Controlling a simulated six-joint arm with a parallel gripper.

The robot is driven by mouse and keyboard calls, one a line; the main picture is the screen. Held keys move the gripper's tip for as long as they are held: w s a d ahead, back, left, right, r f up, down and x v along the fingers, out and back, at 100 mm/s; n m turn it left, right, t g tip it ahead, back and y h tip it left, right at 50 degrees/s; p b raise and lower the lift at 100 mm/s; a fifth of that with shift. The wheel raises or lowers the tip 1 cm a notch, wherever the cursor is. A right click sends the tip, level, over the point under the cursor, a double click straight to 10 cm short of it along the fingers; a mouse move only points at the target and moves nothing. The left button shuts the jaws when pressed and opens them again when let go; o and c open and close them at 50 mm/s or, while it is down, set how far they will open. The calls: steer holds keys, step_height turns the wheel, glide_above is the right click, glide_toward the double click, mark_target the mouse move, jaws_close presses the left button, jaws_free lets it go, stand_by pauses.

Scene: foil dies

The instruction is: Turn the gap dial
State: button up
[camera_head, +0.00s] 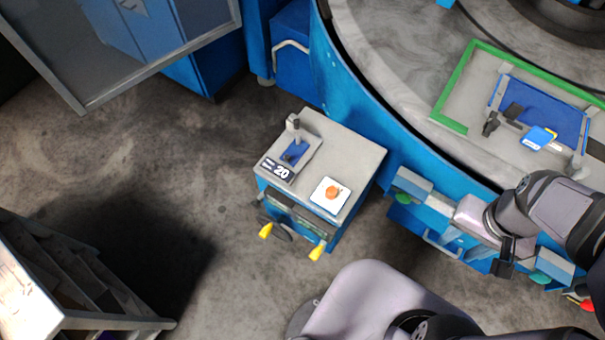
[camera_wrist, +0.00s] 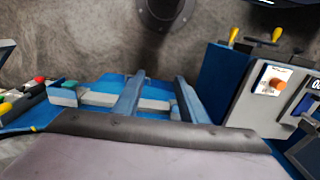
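An orange knob (camera_head: 333,193) on a white plate, which looks like the gap dial, is on the grey top of a small blue cabinet (camera_head: 352,150). In the wrist view the knob (camera_wrist: 277,85) is at the right, unobstructed. A dark display reading 20 (camera_head: 277,169) is beside it on the cabinet top. My gripper (camera_head: 458,245) is to the right of the cabinet, apart from the knob. In the wrist view my gripper (camera_wrist: 156,82) has its two blue-grey fingers spread, with nothing held between them.
A small press-like device (camera_head: 296,143) stands behind the display. Two yellow-tipped levers (camera_head: 266,231) and a black handwheel are on the cabinet's front. A blue machine with green-topped blocks (camera_head: 403,198) lies near my gripper. Grey floor (camera_head: 150,140) is open to the left.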

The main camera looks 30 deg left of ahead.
steer(key=w+a+f+n+b, duration=0.2)
steer(key=w+a+n+b, duration=0.3)
steer(key=a+b, duration=0.3)
steer(key=r+n+b, duration=0.1)
steer(key=n+b, duration=1.1)
steer(key=b, duration=0.2)
glide_above(332, 191)
steer(key=shift+w+d+r, duration=0.2)
steer(key=shift+w+d, duration=0.05)
steer(key=shift+w, duration=0.1)
steer(key=shift+s+a+r+n, duration=0.3)
steer(key=shift+s+a+n, duration=0.1)
steer(key=shift+n, duration=0.1)
steer(key=shift+d+f+b, duration=0.1)
steer(key=shift+f+b, duration=0.4)
steer(key=shift+f, duration=3.2)
jaws_close()
